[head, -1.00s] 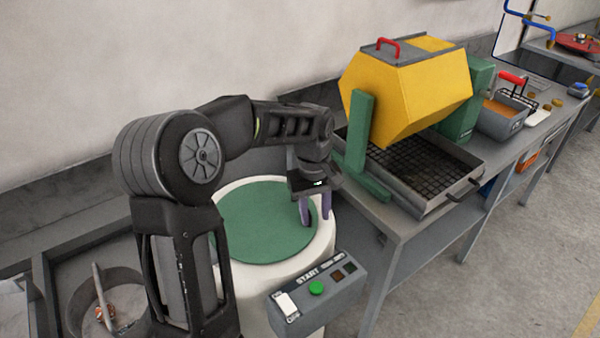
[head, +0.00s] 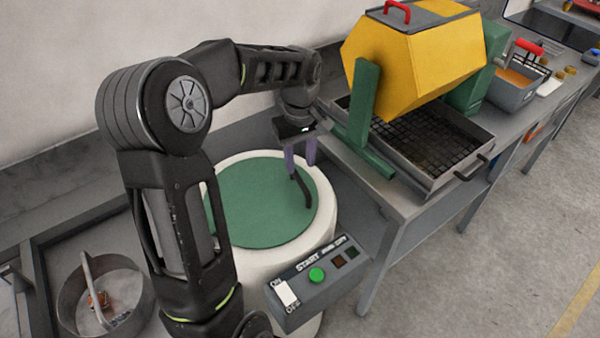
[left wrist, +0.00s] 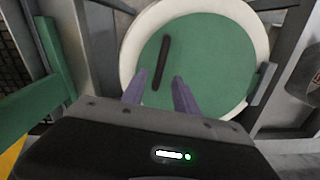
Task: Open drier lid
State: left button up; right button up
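The drier is a white round drum (head: 325,215) with a flat green lid (head: 255,215) lying on its top. A dark bar handle (head: 302,188) sits on the lid near its right edge. My left gripper (head: 300,160) is above the lid's far right side, next to the handle. My right gripper is not in view.
A control box (head: 315,280) with a green START button is on the drum's front. A yellow tumbler (head: 415,60) stands over a mesh tray (head: 425,150) on the bench to the right. A round pan (head: 105,295) with copper pieces is at lower left.

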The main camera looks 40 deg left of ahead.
aim_at(300, 179)
pick_arm(q)
notch_tip(300, 179, down, 5)
jog(key=shift+f+p, duration=0.2)
jog(key=shift+p, duration=0.15)
grip_shut()
dwell(1.3)
